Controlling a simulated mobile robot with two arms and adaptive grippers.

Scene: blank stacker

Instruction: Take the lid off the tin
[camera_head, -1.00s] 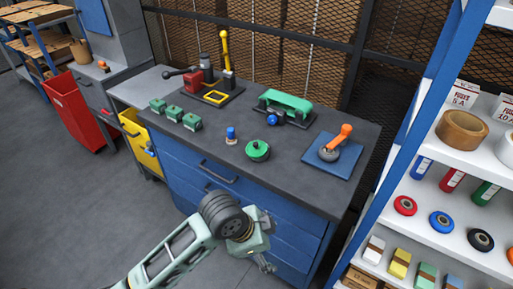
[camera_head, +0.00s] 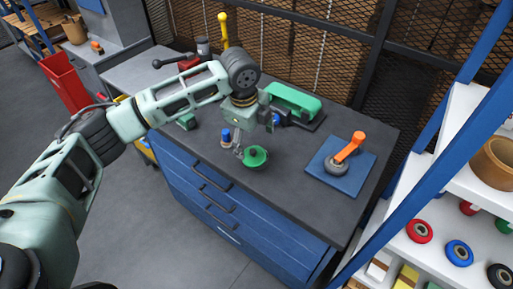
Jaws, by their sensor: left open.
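A round green lid with a small knob (camera_head: 257,158) sits on the dark worktop of the blue drawer bench. It seems to cover a low tin, whose body I cannot make out beneath it. My left gripper (camera_head: 251,143) is open and empty. It points down just above and behind the lid, with one finger close to the lid's left edge. I cannot tell whether it touches. My right gripper is not in view.
A small blue-capped object (camera_head: 226,137) stands just left of the gripper. A long green device (camera_head: 294,102) is behind. A blue mat (camera_head: 340,170) with an orange-handled tool (camera_head: 349,149) lies right. The worktop's front middle (camera_head: 290,195) is clear.

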